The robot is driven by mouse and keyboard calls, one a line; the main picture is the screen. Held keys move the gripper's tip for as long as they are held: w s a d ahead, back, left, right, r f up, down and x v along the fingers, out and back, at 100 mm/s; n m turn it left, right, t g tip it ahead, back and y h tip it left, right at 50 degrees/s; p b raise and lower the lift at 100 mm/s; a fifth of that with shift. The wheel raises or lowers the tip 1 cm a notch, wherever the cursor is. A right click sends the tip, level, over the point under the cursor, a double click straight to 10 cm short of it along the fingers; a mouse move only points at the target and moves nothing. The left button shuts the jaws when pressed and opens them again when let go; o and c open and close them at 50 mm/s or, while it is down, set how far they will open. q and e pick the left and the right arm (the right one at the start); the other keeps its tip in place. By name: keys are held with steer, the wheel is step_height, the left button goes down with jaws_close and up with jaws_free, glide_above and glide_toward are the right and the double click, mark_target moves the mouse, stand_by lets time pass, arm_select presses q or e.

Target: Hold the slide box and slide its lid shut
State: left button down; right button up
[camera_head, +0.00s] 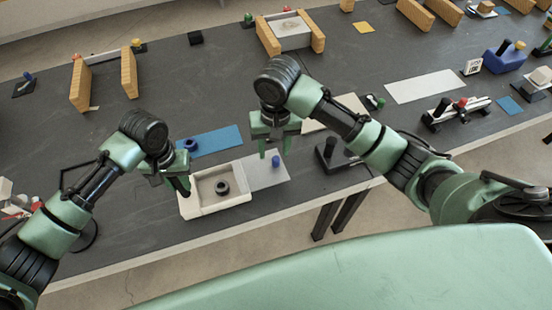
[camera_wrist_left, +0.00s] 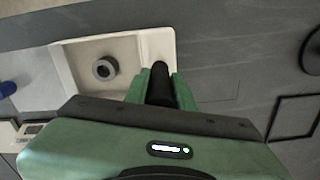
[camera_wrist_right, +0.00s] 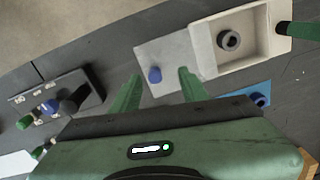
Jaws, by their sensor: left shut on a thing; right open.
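The slide box (camera_head: 213,208) is a white open tray near the table's front edge, with a dark ring (camera_head: 222,187) inside. Its pale grey lid (camera_head: 262,178) is slid out to the right, leaving the box open. A blue knob (camera_head: 275,161) stands on the lid; it also shows in the right wrist view (camera_wrist_right: 154,74). My left gripper (camera_wrist_left: 160,82) is shut on a black handle at the box's left end. My right gripper (camera_head: 273,148) is open above the lid, its fingers on either side of the knob in the right wrist view, apparently not touching it.
A blue mat (camera_head: 220,138) with a blue ring (camera_head: 190,144) lies behind the box. A black fixture (camera_head: 345,158) stands right of the lid. A beige mat (camera_head: 335,112) and a white mat (camera_head: 425,86) lie farther right. Bare table lies left of the box.

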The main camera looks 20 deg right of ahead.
mark_target(276, 160)
steer(key=shift+m, duration=0.8)
steer(key=f, duration=0.3)
steer(key=w+d+f, duration=0.1)
steer(key=f, duration=0.2)
steer(key=w+f, duration=0.1)
steer(key=f, duration=0.2)
steer(key=shift+d+f, duration=0.15)
jaws_close()
stand_by(0.7)
